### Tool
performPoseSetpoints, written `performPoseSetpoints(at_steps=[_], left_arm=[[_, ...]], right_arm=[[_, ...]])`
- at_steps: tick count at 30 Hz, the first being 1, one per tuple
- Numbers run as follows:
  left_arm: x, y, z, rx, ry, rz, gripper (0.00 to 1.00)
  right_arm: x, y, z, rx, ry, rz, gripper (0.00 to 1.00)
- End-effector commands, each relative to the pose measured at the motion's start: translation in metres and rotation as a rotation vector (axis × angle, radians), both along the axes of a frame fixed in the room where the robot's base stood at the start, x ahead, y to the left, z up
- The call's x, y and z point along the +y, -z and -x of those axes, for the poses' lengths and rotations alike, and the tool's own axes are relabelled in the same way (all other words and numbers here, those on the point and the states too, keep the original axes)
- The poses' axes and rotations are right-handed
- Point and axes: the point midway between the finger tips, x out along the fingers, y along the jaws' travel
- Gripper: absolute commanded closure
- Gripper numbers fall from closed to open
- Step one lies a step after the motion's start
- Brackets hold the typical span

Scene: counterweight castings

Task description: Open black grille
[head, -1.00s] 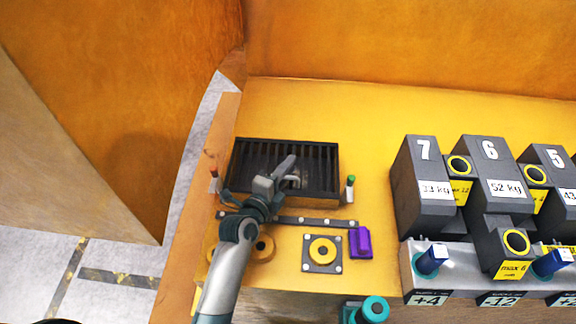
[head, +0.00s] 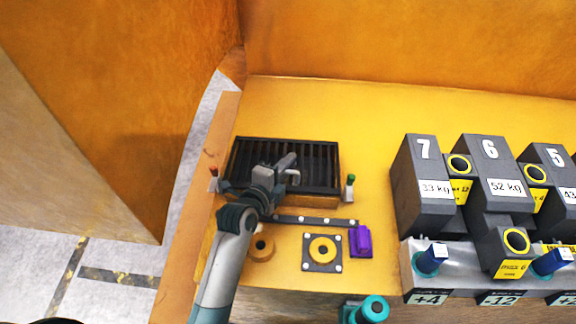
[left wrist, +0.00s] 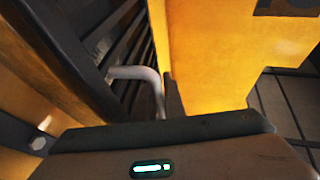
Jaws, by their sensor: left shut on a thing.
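The black grille (head: 318,158) with parallel slats lies on the yellow surface at the left of the head view. Its dark slats also show in the left wrist view (left wrist: 112,38). A light grey bent handle (left wrist: 142,74) stands out from the grille there. My left gripper (head: 287,165) is over the front middle of the grille and shut on the handle. One dark finger (left wrist: 173,97) shows beside the handle; the other finger is hidden. My right gripper is out of view.
Small posts with an orange top (head: 213,178) and a green top (head: 350,187) flank the grille. A purple block (head: 361,241) and a yellow ring on a plate (head: 322,251) lie in front. Grey numbered castings (head: 424,175) stand at right. Yellow surface behind the grille is clear.

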Motion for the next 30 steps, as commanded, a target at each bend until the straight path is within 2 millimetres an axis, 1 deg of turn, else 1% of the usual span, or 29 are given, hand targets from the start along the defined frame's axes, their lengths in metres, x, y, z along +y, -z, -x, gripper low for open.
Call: performPoseSetpoints(at_steps=[1,14,24,30], left_arm=[[0.0,-0.008,-0.003,0.01,0.001,-0.002,1.0],[0.001,-0.039,-0.022,0.27,-0.001,-0.005,1.0],[0.001,-0.055,-0.038,0.273,-0.001,-0.001,1.0],[0.0,-0.059,-0.042,0.273,0.0,0.001,1.0]], right_arm=[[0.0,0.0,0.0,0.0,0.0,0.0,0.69],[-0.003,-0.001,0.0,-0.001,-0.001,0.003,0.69],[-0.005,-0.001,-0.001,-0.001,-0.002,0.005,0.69],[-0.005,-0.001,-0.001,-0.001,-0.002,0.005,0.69]])
